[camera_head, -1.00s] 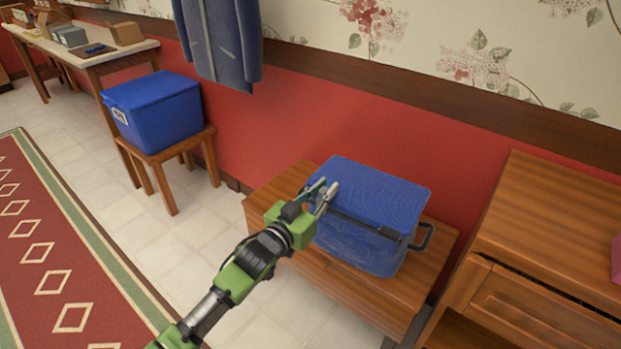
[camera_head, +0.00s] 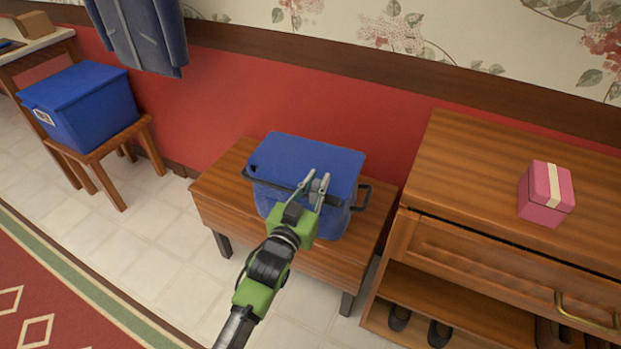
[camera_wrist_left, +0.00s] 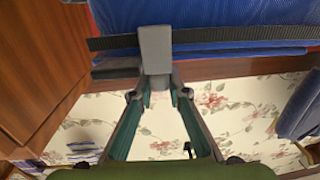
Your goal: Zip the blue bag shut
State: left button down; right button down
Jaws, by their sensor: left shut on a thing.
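The blue bag (camera_head: 306,158) stands on a low wooden bench, its blue top panel lying over it. A dark zip band (camera_head: 275,186) runs along its front upper edge, and dark handles stick out at both ends. My left gripper (camera_head: 314,183) is at this edge, right of its middle. In the left wrist view my left gripper (camera_wrist_left: 157,92) is shut on a grey zip pull (camera_wrist_left: 155,48), which lies across the dark band (camera_wrist_left: 220,35). The fingers hide part of the zip in the head view. My right gripper is not in view.
The bench (camera_head: 225,190) has bare wood left of the bag. A wooden cabinet (camera_head: 475,170) with a pink box (camera_head: 546,193) stands close on the right. A blue bin (camera_head: 82,105) sits on a stool at left. A dark blue garment (camera_head: 140,35) hangs on the wall.

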pick_arm(q)
jog(key=shift+d, duration=0.15)
jog(key=c, duration=1.9)
grip_release()
jog(key=shift+s, duration=0.1)
jog(key=shift+s+f, duration=0.1)
jog(key=shift+s, duration=0.2)
jog(key=v, duration=1.1)
jog(key=shift+s, duration=0.1)
